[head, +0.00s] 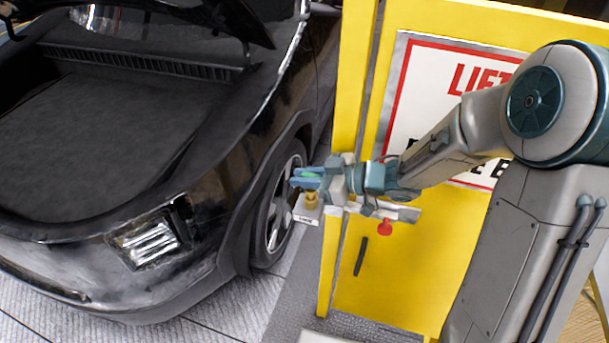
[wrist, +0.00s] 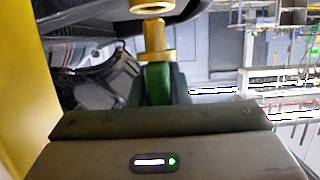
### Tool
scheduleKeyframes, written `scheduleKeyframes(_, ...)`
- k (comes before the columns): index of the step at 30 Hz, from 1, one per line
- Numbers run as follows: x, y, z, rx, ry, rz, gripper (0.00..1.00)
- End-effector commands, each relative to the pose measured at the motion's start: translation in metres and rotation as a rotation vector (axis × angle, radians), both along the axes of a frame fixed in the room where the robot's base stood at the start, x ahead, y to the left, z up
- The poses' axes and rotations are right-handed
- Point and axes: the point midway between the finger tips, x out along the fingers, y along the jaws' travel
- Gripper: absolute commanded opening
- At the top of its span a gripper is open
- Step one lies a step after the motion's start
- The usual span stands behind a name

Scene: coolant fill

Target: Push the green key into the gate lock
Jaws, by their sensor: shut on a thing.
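My gripper (head: 298,180) is shut on the green key (head: 308,175), in front of the yellow gate post. In the wrist view, the key's green grip (wrist: 157,84) sits between the fingers and its brass shaft (wrist: 154,36) points up, away from the palm. A brass ring-shaped part, seemingly the gate lock (wrist: 150,5), lies just beyond the shaft's tip at the top edge. The tip looks very close to it; I cannot tell whether they touch. In the head view, the brass lock (head: 311,199) shows just below the fingers, above a small white label.
A black car (head: 120,130) with its hood raised stands to the left. The yellow gate (head: 400,285) carries a red-bordered sign (head: 425,70), a red knob (head: 385,228) and a black handle (head: 360,256). Grey floor (head: 240,310) is open in front.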

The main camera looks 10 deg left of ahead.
Motion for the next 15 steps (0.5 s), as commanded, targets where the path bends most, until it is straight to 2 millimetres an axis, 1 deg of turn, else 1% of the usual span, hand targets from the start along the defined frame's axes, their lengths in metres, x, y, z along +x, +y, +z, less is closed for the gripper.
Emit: scheduleKeyframes(15, 0.0, 0.0, -0.014, 0.0, 0.002, -0.001, 0.0)
